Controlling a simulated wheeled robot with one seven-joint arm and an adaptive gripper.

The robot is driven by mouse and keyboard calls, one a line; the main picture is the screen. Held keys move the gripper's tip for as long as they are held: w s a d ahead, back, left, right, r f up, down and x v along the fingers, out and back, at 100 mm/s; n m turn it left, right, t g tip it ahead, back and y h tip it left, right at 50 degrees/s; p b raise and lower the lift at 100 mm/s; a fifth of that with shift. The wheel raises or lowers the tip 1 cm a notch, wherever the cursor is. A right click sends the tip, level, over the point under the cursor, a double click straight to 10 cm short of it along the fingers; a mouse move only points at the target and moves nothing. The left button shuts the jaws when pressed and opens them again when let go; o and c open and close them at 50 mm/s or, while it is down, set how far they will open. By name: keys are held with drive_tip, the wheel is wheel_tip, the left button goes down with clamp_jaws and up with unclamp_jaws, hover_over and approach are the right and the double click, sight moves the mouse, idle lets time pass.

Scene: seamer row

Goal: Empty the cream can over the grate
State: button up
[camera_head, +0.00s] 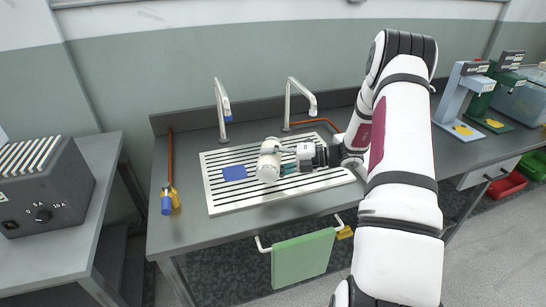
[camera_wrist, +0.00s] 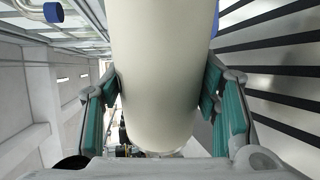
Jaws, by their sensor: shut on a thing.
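My gripper (camera_head: 285,163) is shut on the cream can (camera_head: 267,166) and holds it over the slatted grate (camera_head: 222,195). In the wrist view, the can (camera_wrist: 160,75) lies between the teal pads of my gripper (camera_wrist: 162,95). The grate's slats (camera_wrist: 275,55) run along the right side of that view. The can looks tipped to about level, with one round end toward the head camera. I cannot see its mouth clearly, nor whether anything flows out. The gripper covers part of the can's side.
A blue pad (camera_head: 234,173) lies on the grate, left of the can. Two taps (camera_head: 221,105) (camera_head: 299,100) stand behind the grate. A yellow-and-blue tool (camera_head: 169,199) is at the bench's left. A green cloth (camera_head: 303,258) hangs in front. A grey box (camera_head: 45,185) stands far left.

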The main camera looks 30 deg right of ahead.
drive_tip(key=shift+w+d+r+m+g, duration=0.15)
drive_tip(key=shift+w+d+r+m, duration=0.05)
drive_tip(key=shift+r+m, duration=0.45)
drive_tip(key=shift+w+d+r+m+g, duration=0.15)
drive_tip(key=shift+w+r+m, duration=0.05)
drive_tip(key=shift+r+m, duration=0.4)
idle(2.4)
